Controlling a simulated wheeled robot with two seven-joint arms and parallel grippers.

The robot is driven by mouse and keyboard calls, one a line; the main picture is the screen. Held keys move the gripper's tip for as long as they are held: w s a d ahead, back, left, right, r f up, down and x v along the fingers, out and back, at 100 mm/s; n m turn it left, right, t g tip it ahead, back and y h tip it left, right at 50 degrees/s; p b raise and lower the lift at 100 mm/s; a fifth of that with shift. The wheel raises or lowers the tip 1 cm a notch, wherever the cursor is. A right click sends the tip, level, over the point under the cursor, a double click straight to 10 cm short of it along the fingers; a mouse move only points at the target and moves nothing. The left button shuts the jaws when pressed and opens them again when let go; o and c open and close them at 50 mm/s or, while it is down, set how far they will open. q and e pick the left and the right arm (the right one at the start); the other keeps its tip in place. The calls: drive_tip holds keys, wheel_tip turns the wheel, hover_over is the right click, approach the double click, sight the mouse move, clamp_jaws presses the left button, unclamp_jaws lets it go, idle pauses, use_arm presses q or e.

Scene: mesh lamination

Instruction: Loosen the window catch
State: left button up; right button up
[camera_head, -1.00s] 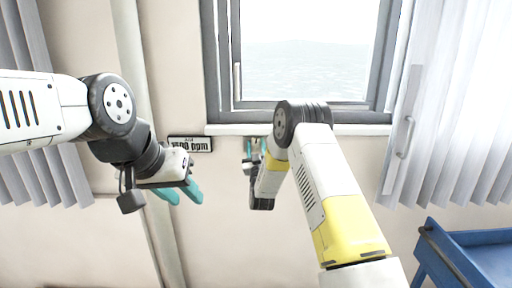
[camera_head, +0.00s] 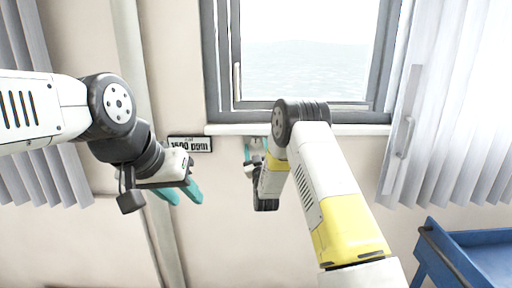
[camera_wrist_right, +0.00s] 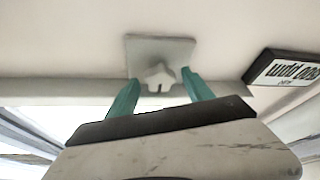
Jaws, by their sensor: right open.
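The window catch is a pale star-shaped knob (camera_wrist_right: 157,74) on a square grey plate (camera_wrist_right: 172,48), seen in the right wrist view. My right gripper (camera_head: 256,145) is open just below the window sill. In the right wrist view its two teal fingers stand one on each side of the knob's near end; I cannot tell whether they touch it. In the head view my right gripper and arm mostly hide the catch. My left gripper (camera_head: 184,198) is empty in front of the wall at the left, its teal fingers a little apart.
The window (camera_head: 305,65) has a grey frame and a pale sill (camera_head: 350,129). A sign reading 1500 ppm (camera_head: 190,144) is on the wall left of the catch. Vertical blinds (camera_head: 450,110) hang on both sides. A blue cart (camera_head: 480,262) stands at lower right.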

drive_tip(key=a+v, duration=0.1)
drive_tip(key=v, duration=0.6)
drive_tip(key=shift+d, duration=0.5)
drive_tip(key=s+d+r+m+g, duration=0.2)
drive_tip(key=s+d+r+g, duration=0.15)
drive_tip(key=r, duration=0.35)
drive_tip(key=s+d+r+m+g, duration=0.1)
drive_tip(key=s+d+r+g, duration=0.1)
drive_tip(key=d+r+g, duration=0.3)
drive_tip(key=s+d+m+g, duration=0.1)
drive_tip(key=s+d+g, duration=0.1)
drive_tip(key=s, duration=1.5)
drive_tip(key=s+d+m+g, duration=0.1)
drive_tip(key=s+g, duration=0.4)
drive_tip(key=s, duration=1.2)
drive_tip(key=shift+s+d+r+h, duration=0.35)
drive_tip(key=shift+s+d+h, duration=0.05)
drive_tip(key=shift+d, duration=0.4)
drive_tip(key=shift+c, duration=0.4)
